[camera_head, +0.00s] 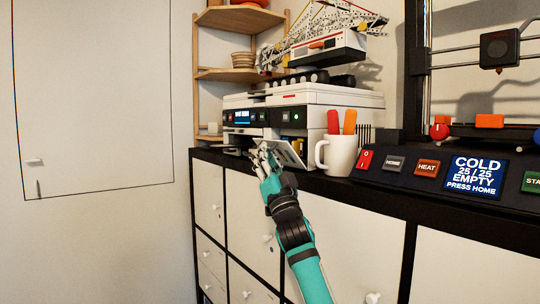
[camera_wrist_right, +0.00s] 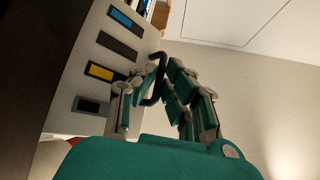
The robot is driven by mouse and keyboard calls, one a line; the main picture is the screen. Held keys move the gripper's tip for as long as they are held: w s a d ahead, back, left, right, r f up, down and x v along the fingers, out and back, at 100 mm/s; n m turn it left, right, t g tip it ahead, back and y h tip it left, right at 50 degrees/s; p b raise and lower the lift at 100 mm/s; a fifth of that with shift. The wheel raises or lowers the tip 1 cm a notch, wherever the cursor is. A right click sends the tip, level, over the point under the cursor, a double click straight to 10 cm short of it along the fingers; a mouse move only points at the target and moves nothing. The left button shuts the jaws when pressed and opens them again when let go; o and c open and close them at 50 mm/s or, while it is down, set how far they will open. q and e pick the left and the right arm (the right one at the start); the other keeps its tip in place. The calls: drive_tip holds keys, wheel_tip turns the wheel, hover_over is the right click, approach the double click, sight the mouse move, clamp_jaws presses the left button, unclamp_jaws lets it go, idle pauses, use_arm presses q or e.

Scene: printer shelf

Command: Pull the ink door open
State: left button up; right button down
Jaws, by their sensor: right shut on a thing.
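The printer (camera_head: 325,97) is white with a dark front strip and stands on the black shelf top. Its ink door (camera_head: 291,155) is a pale panel, tilted outward from the lower front. In the right wrist view the ink door (camera_wrist_right: 108,62) shows blue, dark and yellow windows in a row. A dark curved handle (camera_wrist_right: 157,88) stands out from its edge. My right gripper (camera_head: 263,162) is at the left edge of the door, its fingers (camera_wrist_right: 160,76) shut around the handle. My left gripper is not in view.
A white mug (camera_head: 337,155) with red and orange handles stands just right of the door. Further right is a control panel (camera_head: 440,174) below a 3D printer frame (camera_head: 499,48). White cabinet fronts (camera_head: 340,225) lie below. The space at the left is open.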

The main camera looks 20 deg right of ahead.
wheel_tip(320, 180, down, 6)
drive_tip(key=n+g+y+b, duration=0.1)
drive_tip(key=n+g+y, duration=0.1)
drive_tip(key=n+y, duration=0.6)
drive_tip(key=shift+a+f+n+b, duration=0.2)
drive_tip(key=shift+n+b, duration=0.15)
drive_tip(key=shift+n, duration=0.55)
drive_tip(key=shift+d+f, duration=0.1)
drive_tip(key=c, duration=1.7)
unclamp_jaws()
drive_tip(key=shift+c, duration=0.2)
drive_tip(key=shift+o, duration=0.2)
drive_tip(key=shift+d, duration=0.2)
drive_tip(key=shift+a+y, duration=0.1)
drive_tip(key=shift+y, duration=0.2)
